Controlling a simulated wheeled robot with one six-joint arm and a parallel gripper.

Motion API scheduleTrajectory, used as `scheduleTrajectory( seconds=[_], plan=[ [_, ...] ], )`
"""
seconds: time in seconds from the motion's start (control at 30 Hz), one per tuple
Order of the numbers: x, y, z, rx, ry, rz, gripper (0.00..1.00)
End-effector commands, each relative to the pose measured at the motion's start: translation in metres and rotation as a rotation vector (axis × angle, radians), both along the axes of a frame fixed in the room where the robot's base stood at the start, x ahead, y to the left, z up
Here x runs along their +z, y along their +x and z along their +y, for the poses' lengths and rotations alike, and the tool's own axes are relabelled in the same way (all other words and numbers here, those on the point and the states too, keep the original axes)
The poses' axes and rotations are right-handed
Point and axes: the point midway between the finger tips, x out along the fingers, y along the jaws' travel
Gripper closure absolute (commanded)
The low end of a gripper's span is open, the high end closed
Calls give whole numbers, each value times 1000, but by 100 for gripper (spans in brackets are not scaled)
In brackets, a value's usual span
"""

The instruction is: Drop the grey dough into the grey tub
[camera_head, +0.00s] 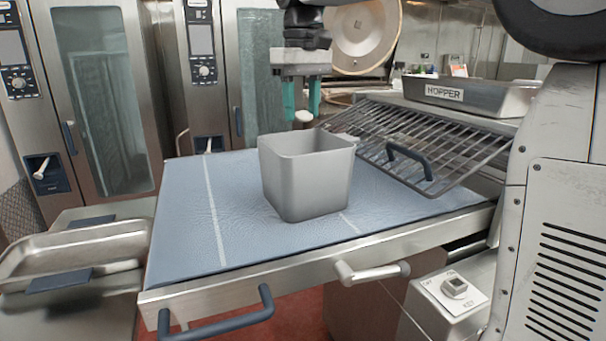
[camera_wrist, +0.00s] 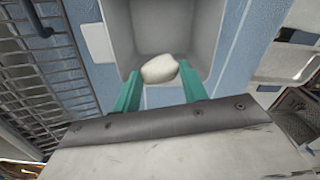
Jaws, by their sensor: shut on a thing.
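The grey tub (camera_head: 305,180) stands upright and open on the blue mat (camera_head: 235,220) in the head view. In the wrist view its inside (camera_wrist: 165,25) shows just beyond my fingers. My gripper (camera_head: 301,113) has teal fingers pointing down, shut on the pale grey-white dough (camera_head: 303,118). The dough hangs between the fingertips, above the tub's far rim in the head view. In the wrist view the dough (camera_wrist: 160,68) sits between the fingertips (camera_wrist: 160,74), against the tub's opening. The exact height above the rim is hard to tell.
A wire rack (camera_head: 410,150) with a dark handle lies right of the tub. A metal hopper tray (camera_head: 475,95) stands behind it. A shallow metal tray (camera_head: 85,245) is at the left. The mat's left half is clear.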

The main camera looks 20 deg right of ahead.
Motion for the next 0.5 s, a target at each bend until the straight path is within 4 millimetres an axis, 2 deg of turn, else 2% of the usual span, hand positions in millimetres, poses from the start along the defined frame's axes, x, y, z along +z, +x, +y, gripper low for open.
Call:
scheduleTrajectory(
  seconds=[0.2,0.5],
  plan=[
    [-24,0,0,0,0,1,79],
    [-34,0,0,0,0,-1,79]
  ],
)
